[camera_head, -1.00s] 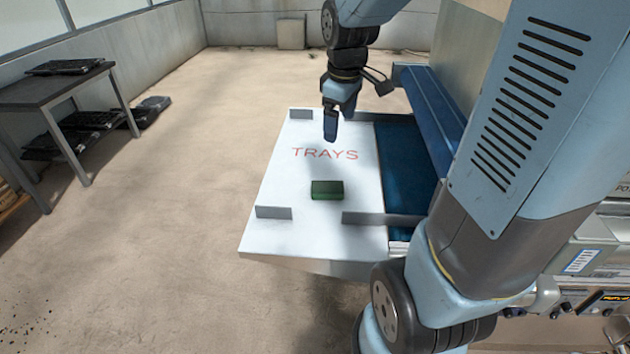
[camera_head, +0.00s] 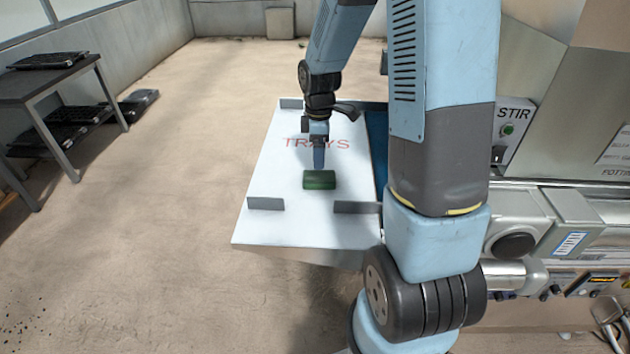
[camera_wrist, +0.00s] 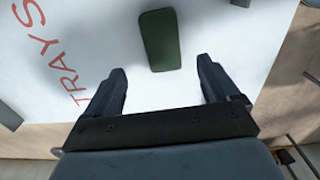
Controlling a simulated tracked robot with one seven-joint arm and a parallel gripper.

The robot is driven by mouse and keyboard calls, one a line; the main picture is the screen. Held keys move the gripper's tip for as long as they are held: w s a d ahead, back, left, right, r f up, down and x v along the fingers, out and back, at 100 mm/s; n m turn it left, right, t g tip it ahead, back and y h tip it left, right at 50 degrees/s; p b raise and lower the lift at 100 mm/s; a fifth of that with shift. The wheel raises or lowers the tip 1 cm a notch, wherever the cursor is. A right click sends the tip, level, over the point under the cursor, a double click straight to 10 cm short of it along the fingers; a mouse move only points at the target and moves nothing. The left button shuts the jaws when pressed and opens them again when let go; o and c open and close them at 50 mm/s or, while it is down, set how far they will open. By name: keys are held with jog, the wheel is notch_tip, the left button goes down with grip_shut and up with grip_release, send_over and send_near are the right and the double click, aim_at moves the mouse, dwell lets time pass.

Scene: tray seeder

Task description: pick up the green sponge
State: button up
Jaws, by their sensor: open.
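The green sponge (camera_head: 320,180) lies flat on the white TRAYS surface (camera_head: 275,225), near its front half. It also shows in the wrist view (camera_wrist: 160,40), at the top middle. My gripper (camera_head: 318,165) is just behind and above the sponge in the head view. In the wrist view my gripper (camera_wrist: 163,80) is open, with its two fingers apart and nothing between them. The sponge lies ahead of the fingertips, roughly in line with the gap. I cannot tell whether a finger touches it in the head view.
Low grey brackets (camera_head: 266,203) and (camera_head: 357,207) stand on the front part of the white surface, with another grey bracket (camera_head: 291,103) at the back. A blue belt (camera_head: 377,130) runs along its right side. A dark table (camera_head: 45,85) with black trays stands at the left.

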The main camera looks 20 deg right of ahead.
aim_at(319, 175)
jog(key=shift+f, duration=4.25)
jog(key=shift+c, duration=0.3)
jog(key=c, duration=1.1)
